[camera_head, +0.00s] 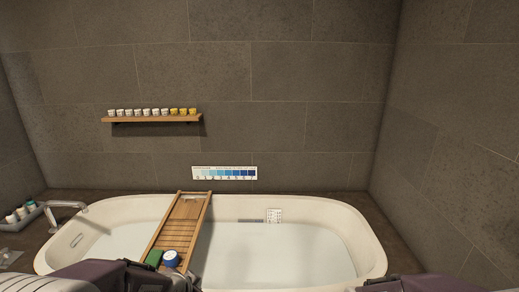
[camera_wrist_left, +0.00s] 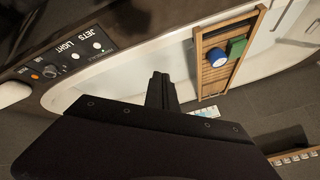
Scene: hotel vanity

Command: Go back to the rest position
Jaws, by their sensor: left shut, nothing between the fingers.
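My left gripper (camera_wrist_left: 162,88) shows in the left wrist view with its dark fingers together and nothing between them. It hangs over the white bathtub (camera_wrist_left: 120,77), beside the wooden bath tray (camera_wrist_left: 214,80) and not touching it as far as I can see. In the head view my left arm shows along the bottom left edge, in front of the tub (camera_head: 290,270). Part of my right arm shows at the bottom right edge. My right gripper is out of the picture.
The slatted tray (camera_head: 186,212) spans the tub and holds a green block (camera_head: 154,257) and a blue-and-white round item (camera_head: 171,258). A wall shelf (camera_head: 152,119) carries several small cups. A control panel (camera_wrist_left: 70,55) sits beside the tub rim.

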